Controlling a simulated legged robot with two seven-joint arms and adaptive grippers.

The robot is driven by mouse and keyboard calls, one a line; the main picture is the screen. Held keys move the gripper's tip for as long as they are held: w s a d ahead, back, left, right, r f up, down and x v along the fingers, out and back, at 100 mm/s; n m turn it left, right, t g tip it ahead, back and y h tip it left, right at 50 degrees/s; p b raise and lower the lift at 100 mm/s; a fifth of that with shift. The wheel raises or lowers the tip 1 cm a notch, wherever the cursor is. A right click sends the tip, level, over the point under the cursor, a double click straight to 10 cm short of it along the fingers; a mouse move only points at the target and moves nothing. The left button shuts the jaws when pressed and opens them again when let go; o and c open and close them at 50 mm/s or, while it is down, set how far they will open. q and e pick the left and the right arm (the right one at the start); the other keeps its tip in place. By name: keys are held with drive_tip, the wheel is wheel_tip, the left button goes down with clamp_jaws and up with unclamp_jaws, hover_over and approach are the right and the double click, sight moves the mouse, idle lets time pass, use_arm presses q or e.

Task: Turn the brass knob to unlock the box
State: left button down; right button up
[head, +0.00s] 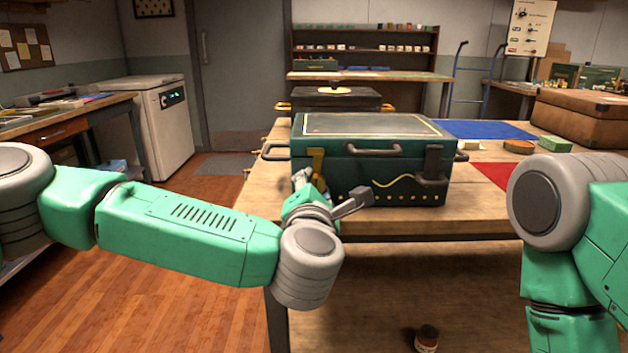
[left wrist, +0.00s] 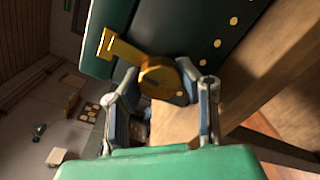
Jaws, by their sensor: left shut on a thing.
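The dark green box (head: 385,175) stands closed on the wooden table, with a front handle, gold trim and a row of gold studs. The brass knob (left wrist: 160,78) is on the box's front near its left end, with a brass lever piece (left wrist: 116,47) reaching up from it. The brass part also shows in the head view (head: 317,163). My left gripper (left wrist: 163,97) is at the knob, with one finger on each side of it, shut on it. In the head view the left gripper (head: 308,187) partly hides the knob. My right gripper is out of view.
The wooden table (head: 480,205) has a blue mat (head: 485,129), a red mat (head: 493,174) and a small green block (head: 555,145) right of the box. A dark case (head: 335,99) stands behind it. A brown suitcase (head: 580,115) lies at the right.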

use_arm(q)
drive_tip(key=m+p, duration=0.5)
drive_tip(key=p, duration=0.1)
drive_tip(key=m+p, duration=0.5)
drive_tip(key=p, duration=0.1)
drive_tip(key=shift+s+d+r+g+p, duration=0.1)
drive_tip(key=shift+d+r+g+p, duration=0.1)
drive_tip(key=shift+g+p, duration=0.15)
drive_tip(key=m+p, duration=0.3)
drive_tip(key=m, duration=0.1)
drive_tip(key=shift+f, duration=0.15)
drive_tip(key=shift+s+f+m+p, duration=0.15)
drive_tip(key=shift+m+p, duration=0.5)
drive_tip(key=shift+m, duration=0.45)
drive_tip(key=shift+f+y, duration=0.15)
drive_tip(key=shift+y, duration=0.15)
drive_tip(key=c, duration=1.1)
unclamp_jaws()
drive_tip(key=shift+c, duration=0.2)
drive_tip(key=shift+w, duration=0.2)
drive_tip(key=shift+r, duration=0.2)
drive_tip(key=shift+s, duration=0.15)
drive_tip(key=s, duration=1.1)
drive_tip(key=shift+s+r, duration=0.2)
drive_tip(key=shift+s, duration=0.15)
